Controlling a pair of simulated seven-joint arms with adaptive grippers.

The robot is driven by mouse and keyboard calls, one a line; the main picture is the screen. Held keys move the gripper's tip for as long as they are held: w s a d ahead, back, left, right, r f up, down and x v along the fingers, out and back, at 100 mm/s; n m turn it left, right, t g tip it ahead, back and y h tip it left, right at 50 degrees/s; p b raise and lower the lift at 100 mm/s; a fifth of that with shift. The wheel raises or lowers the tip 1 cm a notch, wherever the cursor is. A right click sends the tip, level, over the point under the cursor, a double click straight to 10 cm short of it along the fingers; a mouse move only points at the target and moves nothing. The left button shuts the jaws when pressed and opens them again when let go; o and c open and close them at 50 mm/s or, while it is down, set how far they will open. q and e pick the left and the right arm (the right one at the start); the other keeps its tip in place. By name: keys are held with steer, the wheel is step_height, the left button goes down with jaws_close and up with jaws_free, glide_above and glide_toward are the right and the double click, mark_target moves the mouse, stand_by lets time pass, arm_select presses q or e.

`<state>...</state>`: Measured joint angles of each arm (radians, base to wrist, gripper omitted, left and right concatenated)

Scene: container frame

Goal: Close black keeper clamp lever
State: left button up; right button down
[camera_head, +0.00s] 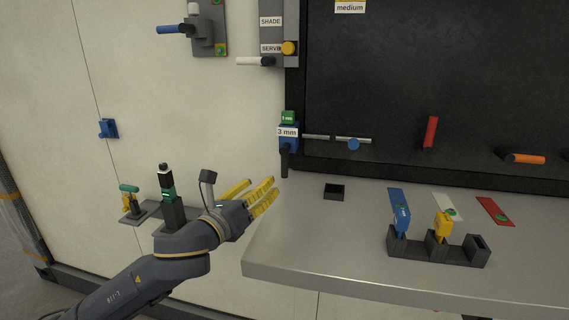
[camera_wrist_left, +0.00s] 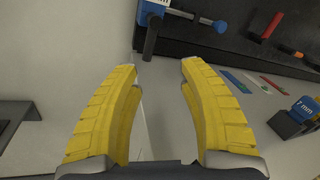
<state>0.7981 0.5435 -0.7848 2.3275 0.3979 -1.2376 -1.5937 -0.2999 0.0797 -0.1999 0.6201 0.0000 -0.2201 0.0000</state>
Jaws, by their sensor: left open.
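A black lever (camera_head: 285,163) hangs down from the blue clamp block (camera_head: 289,141) marked "3 mm", at the left edge of the dark panel. A thin metal rod (camera_head: 335,138) runs right from the block. The lever also shows in the left wrist view (camera_wrist_left: 150,43), upright beyond the fingertips. My left gripper (camera_head: 262,190) is open, its yellow fingers spread and empty, below and left of the lever. In the left wrist view the left fingers (camera_wrist_left: 158,68) frame the space just below the lever, apart from it. My right gripper is not in view.
A metal shelf (camera_head: 330,268) holds a dark rack (camera_head: 440,248) with blue and yellow tools, and a small black box (camera_head: 334,191). A black post (camera_head: 170,205) with a green band stands behind my left arm. A red handle (camera_head: 430,131) sticks out of the panel.

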mark_target(283, 164)
arm_select(q)
steer(key=w+d+m, duration=0.1)
steer(key=w+d, duration=0.1)
steer(key=w, duration=0.3)
steer(key=w+d+m, duration=0.1)
steer(key=w+d, duration=0.1)
steer(key=w, duration=0.3)
steer(key=w+d+m+y, duration=0.1)
steer(key=w+d, duration=0.1)
steer(key=w, duration=0.3)
steer(key=shift+w+f+m, duration=0.2)
steer(key=shift+w+m, duration=0.05)
steer(key=shift+m, duration=0.05)
steer(key=shift+o, duration=0.2)
jaws_close()
stand_by(0.3)
